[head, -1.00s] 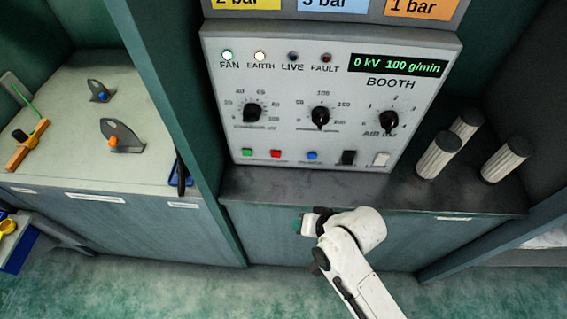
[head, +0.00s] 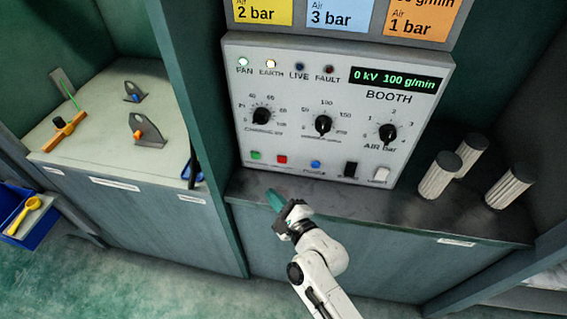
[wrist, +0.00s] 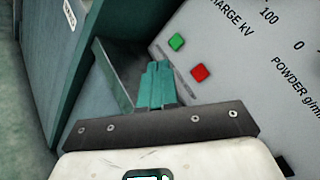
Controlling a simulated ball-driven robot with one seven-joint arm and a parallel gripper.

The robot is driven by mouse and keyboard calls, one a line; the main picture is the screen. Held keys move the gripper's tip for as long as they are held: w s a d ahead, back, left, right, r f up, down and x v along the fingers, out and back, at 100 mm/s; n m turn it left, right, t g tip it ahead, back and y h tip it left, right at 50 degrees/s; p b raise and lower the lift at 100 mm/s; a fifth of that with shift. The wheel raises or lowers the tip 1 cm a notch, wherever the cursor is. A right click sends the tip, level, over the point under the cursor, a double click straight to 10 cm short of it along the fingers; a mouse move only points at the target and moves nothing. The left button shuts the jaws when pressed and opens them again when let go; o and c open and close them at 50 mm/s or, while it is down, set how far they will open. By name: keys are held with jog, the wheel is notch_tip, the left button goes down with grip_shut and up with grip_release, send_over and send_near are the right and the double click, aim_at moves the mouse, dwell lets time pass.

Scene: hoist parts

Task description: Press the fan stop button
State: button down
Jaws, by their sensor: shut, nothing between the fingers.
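The grey booth panel (head: 330,115) stands upright at the back of the dark counter. Low on its left are a green button (head: 255,155) and a red button (head: 282,159). In the wrist view the green button (wrist: 176,42) and red button (wrist: 199,73) lie just beyond and right of the fingertips. My gripper (head: 273,197) has teal fingers, shut and empty, pointing up toward the panel below these buttons. In the wrist view the gripper (wrist: 158,68) appears apart from both buttons. Small labels beneath the buttons are unreadable. The FAN lamp (head: 242,62) is lit white.
Three knobs sit above. Three ribbed cylinders (head: 440,175) stand right on the counter (head: 400,215). A green post (head: 190,100) borders the panel's left side.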

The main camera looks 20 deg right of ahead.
aim_at(282, 160)
jog(key=w+d+b, duration=0.1)
jog(key=w+b, duration=0.1)
jog(key=w+d+b, duration=0.1)
jog(key=w+b, duration=0.1)
jog(key=w+d+b, duration=0.2)
jog(key=shift+d+f+b, duration=0.1)
jog(key=shift+b, duration=0.25)
jog(key=shift+w+d+b, duration=0.3)
jog(key=shift+w+d, duration=0.2)
jog(key=shift+w, duration=0.1)
jog(key=shift+w+d, duration=0.1)
dwell(1.7)
jog(key=shift+w+d, duration=0.15)
jog(key=shift+w, duration=0.1)
jog(key=shift+w+d, duration=0.25)
jog(key=shift+w, duration=0.05)
dwell(0.9)
jog(key=shift+s+a+r, duration=0.1)
jog(key=shift+r, duration=0.1)
jog(key=shift+s+a+p, duration=0.4)
jog(key=shift+s+p, duration=0.15)
jog(key=shift+s, duration=0.05)
